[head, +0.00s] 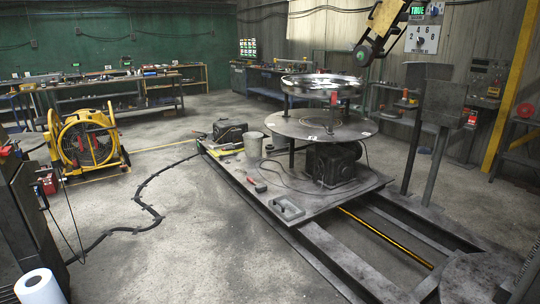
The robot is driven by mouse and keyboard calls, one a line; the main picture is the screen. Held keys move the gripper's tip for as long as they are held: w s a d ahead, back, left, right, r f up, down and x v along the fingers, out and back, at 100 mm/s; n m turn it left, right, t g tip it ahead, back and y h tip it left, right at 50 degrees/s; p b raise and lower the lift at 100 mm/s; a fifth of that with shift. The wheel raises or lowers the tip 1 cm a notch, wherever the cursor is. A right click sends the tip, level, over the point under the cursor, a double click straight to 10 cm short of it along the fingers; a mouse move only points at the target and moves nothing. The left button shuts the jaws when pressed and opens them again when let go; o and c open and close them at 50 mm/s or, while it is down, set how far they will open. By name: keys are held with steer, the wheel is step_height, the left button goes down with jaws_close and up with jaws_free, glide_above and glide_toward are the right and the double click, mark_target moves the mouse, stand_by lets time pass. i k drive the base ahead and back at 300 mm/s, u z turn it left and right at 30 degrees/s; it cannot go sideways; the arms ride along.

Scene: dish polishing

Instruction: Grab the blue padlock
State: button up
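I cannot make out a blue padlock in the head view. Small items lie on the low machine bed (235,165) and on the far benches, too small to tell apart. No gripper that I can be sure is mine shows. A yellow and black jointed arm (378,38) hangs in from the top right above the round dish (320,83). I cannot tell whether it is mine, and no fingers show on it.
A round turntable (312,127) stands on the machine bed. A yellow fan (87,142) stands at left, with a black cable (150,190) on the floor. A white roll (38,287) is at bottom left. The floor (190,240) at centre left is mostly clear.

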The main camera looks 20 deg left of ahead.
mark_target(19, 153)
steer(key=u, duration=0.4)
steer(key=i, duration=0.8)
steer(key=u, duration=0.85)
steer(key=i, duration=0.55)
steer(key=u, duration=0.9)
steer(key=i, duration=1.15)
steer(key=u, duration=0.45)
steer(key=k, duration=1.35)
steer(key=i, duration=0.1)
